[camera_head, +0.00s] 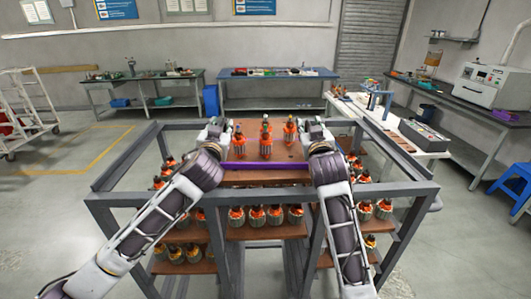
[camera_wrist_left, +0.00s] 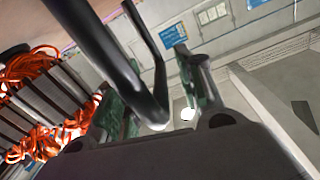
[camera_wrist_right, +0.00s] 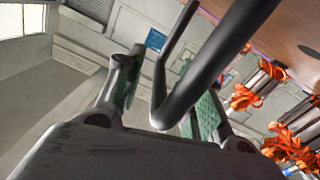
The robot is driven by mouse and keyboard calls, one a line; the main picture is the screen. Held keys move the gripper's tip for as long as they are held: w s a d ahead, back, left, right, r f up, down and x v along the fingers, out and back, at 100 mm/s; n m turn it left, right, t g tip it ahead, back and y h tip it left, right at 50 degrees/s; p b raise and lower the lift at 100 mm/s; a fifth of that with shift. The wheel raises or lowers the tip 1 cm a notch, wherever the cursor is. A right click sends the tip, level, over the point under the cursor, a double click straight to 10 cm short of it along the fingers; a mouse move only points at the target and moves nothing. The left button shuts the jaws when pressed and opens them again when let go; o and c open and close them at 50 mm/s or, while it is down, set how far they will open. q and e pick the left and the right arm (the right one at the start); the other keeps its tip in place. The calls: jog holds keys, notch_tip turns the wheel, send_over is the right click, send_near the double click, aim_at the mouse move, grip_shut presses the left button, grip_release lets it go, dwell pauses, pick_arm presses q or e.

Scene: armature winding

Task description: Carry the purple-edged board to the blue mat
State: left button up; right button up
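The purple-edged board (camera_head: 266,165) lies at the top of the dark metal rack, with three orange-wound armatures (camera_head: 265,146) standing on it. My left gripper (camera_head: 216,128) is at the board's left side and my right gripper (camera_head: 312,128) at its right side. In the left wrist view a black looped handle (camera_wrist_left: 152,100) passes between the spread fingers. In the right wrist view another black handle (camera_wrist_right: 205,75) passes between spread fingers. Visible gaps remain beside both handles. I cannot clearly make out a separate blue mat; a blue surface (camera_head: 278,73) covers the back middle table.
The rack (camera_head: 115,197) holds lower shelves with several more armatures (camera_head: 275,215). A white table (camera_head: 425,145) with equipment stands to the right. A blue stool (camera_head: 512,187) is at the far right, and a white trolley (camera_head: 30,110) at the far left. Floor at left is clear.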

pick_arm(q)
grip_shut()
pick_arm(e)
grip_shut()
pick_arm(q)
jog(key=shift+r, duration=0.1)
pick_arm(e)
jog(key=shift+r, duration=0.1)
